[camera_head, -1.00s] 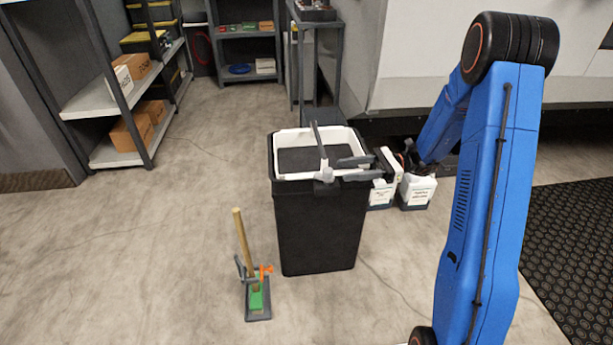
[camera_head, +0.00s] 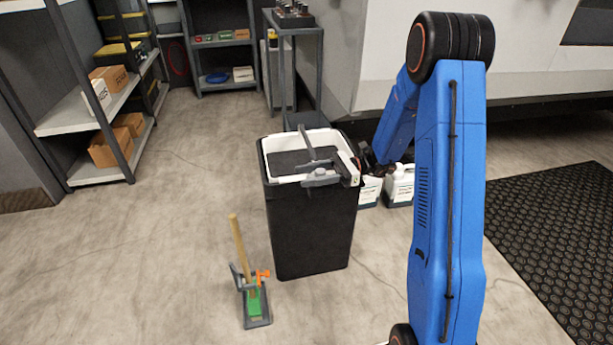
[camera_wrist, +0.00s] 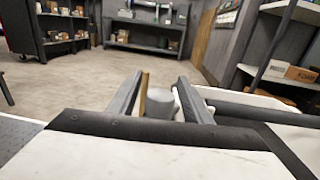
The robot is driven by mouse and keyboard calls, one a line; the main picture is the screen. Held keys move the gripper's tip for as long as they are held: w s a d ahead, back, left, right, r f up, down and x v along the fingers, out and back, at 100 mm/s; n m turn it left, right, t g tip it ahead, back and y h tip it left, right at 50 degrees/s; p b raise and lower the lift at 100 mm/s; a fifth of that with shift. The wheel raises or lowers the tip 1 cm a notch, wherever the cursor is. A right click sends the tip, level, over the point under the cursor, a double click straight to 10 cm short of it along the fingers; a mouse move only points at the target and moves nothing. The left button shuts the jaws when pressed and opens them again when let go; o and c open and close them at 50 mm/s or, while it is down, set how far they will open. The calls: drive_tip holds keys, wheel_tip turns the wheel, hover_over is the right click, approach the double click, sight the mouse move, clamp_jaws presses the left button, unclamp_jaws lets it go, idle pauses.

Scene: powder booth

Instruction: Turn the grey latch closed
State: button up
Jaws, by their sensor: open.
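The black bin (camera_head: 310,235) with a white inner rim stands in the middle of the head view. A grey piece that looks like the latch (camera_head: 320,178) sits at its front rim, and a grey bar rises above the opening. My gripper (camera_head: 325,169) reaches over the bin's right front rim from the right, its fingers beside or around the grey piece. In the wrist view my gripper (camera_wrist: 162,85) is open, and a grey rounded part (camera_wrist: 160,104) shows between the fingers. I cannot tell whether they touch it.
A green-and-grey tool with a wooden handle (camera_head: 240,243) stands on the floor left of the bin. White jugs (camera_head: 400,185) stand behind it on the right. Shelves (camera_head: 90,107) line the left, and a black mat (camera_head: 550,235) lies at right. Open floor is at left.

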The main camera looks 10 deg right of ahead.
drive_tip(key=c, duration=1.1)
drive_tip(key=shift+o, duration=0.2)
drive_tip(key=shift+t, duration=0.3)
drive_tip(key=m+t, duration=0.2)
drive_tip(key=t, duration=0.1)
drive_tip(key=w+m+t, duration=0.1)
drive_tip(key=m+t, duration=0.1)
drive_tip(key=t, duration=0.1)
drive_tip(key=shift+w+d+h, duration=0.1)
drive_tip(key=shift+w+h, duration=0.05)
drive_tip(key=shift+h, duration=0.25)
drive_tip(key=shift+w+d+m+t+h, duration=0.15)
drive_tip(key=shift+w+m+t+h, duration=0.15)
drive_tip(key=shift+m+t+h, duration=0.5)
drive_tip(key=shift+w+d+m+t+h, duration=0.1)
drive_tip(key=shift+w+m+t+h, duration=0.2)
drive_tip(key=shift+m+t, duration=0.85)
drive_tip(key=shift+t, duration=0.45)
